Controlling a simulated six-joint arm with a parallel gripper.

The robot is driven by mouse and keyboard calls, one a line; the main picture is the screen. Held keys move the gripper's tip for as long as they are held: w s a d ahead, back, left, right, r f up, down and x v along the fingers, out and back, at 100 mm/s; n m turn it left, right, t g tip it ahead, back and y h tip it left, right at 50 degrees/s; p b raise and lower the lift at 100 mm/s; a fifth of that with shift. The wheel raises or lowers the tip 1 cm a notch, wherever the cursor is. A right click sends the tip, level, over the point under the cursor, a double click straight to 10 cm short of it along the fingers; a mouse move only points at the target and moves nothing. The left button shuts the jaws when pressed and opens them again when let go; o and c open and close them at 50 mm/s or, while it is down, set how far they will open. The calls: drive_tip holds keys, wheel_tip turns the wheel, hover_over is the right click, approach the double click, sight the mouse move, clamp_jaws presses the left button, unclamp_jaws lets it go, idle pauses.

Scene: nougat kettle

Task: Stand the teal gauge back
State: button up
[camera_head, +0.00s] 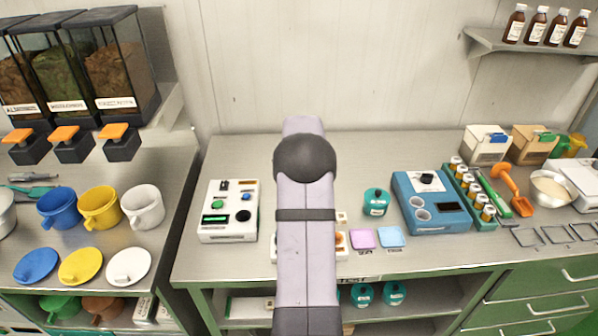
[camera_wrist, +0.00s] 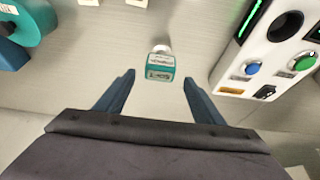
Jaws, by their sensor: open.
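In the wrist view, a small teal-faced piece (camera_wrist: 160,72) with pale lettering and a whitish round end lies on the steel counter. It may be the teal gauge; I cannot tell whether it stands or lies. My gripper (camera_wrist: 158,78) is open, its two dark blue fingers on either side of the piece in the picture, not visibly touching it. In the head view, my arm hides the piece and my gripper. A round teal pot (camera_head: 376,201) stands to the right of my arm and shows at the wrist view's upper left (camera_wrist: 32,22).
A white button box (camera_head: 229,212) stands left of my arm, close to the right finger in the wrist view (camera_wrist: 275,45). A blue device (camera_head: 432,203) stands right. Pink (camera_head: 362,239) and light blue (camera_head: 390,237) squares lie near the front edge. Teal pots (camera_head: 393,292) sit below.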

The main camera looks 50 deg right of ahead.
drive_tip(key=b+v, duration=0.1)
drive_tip(key=v, duration=0.5)
drive_tip(key=shift+r, duration=0.2)
drive_tip(key=shift+s+a, duration=0.1)
drive_tip(key=s+a+f+n+g+y, duration=0.1)
drive_tip(key=a+f+n, duration=0.1)
drive_tip(key=a, duration=1.1)
drive_tip(key=s+a+f+n+y, duration=0.1)
drive_tip(key=a+n, duration=0.2)
drive_tip(key=a, duration=1)
drive_tip(key=s+a+f+n+g, duration=0.1)
drive_tip(key=s+a+f+n, duration=0.1)
drive_tip(key=s+a, duration=0.5)
drive_tip(key=s+a+f+n+g+y, duration=0.1)
drive_tip(key=s+a+f+n, duration=0.1)
drive_tip(key=s+a, duration=0.6)
drive_tip(key=shift+s+a+f, duration=0.3)
drive_tip(key=shift+a+f, duration=0.15)
drive_tip(key=shift+f, duration=0.05)
